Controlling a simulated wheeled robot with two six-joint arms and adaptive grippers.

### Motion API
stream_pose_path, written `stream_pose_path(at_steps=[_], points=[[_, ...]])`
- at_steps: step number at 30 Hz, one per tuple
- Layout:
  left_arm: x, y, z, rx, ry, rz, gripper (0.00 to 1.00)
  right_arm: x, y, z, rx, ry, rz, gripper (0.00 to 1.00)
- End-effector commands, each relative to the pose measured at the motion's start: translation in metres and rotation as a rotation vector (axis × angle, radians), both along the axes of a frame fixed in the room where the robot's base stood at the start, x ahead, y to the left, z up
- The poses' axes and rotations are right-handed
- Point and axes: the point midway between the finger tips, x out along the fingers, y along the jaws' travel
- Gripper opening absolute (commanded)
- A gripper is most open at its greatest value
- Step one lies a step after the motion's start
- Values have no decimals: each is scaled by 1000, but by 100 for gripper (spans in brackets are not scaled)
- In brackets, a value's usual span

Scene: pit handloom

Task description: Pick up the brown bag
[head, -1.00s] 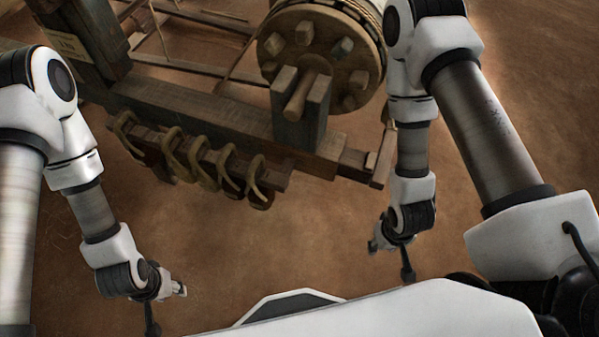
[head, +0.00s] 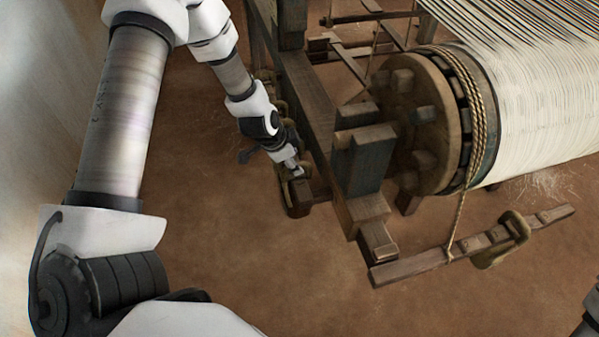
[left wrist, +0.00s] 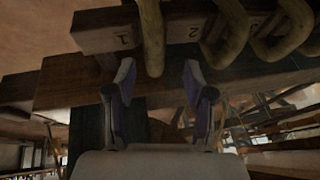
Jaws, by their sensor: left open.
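I cannot make out a brown bag in either view. My left gripper (head: 293,170) is close to the near end of a short wooden rail beneath the loom's side beam. In the left wrist view its two fingers (left wrist: 158,85) stand apart with nothing between them. Just beyond them is a wooden bar (left wrist: 105,38) marked 1 and 2, with several tan loops (left wrist: 152,35) hanging from it. I cannot tell whether the fingers touch a loop. My right gripper is out of view.
The loom's large wooden roller (head: 418,125) with pale warp threads (head: 545,110) stands right of the gripper. A wooden bar (head: 420,265) with a tan loop (head: 503,240) hangs by a rope at lower right. Brown floor (head: 290,270) is bare in front.

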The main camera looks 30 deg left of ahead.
Motion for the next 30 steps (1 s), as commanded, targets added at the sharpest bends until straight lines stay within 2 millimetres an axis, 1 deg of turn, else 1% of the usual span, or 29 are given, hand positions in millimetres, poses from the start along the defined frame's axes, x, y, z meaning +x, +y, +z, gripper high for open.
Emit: stream_pose_path(at_steps=[1, 4, 7, 13, 14, 15, 17, 18, 30], points=[[3, -3, -19, 4, 1, -5, 53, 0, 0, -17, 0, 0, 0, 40], [10, -6, -32, 3, 1, -3, 53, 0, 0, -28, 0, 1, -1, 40], [14, -7, -37, 1, 1, -1, 53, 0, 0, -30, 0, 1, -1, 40], [14, -7, -35, 0, 1, 1, 53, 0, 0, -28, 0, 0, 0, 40], [14, -7, -35, 0, 1, 1, 42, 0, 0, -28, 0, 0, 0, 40], [14, -7, -35, 0, 1, 1, 28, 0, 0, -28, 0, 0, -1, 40], [14, -7, -35, 0, 1, 1, 7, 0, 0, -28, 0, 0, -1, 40], [14, -7, -35, 0, 1, 1, 0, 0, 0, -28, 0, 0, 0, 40], [15, -7, -33, 1, -1, 0, 0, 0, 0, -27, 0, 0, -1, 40]])
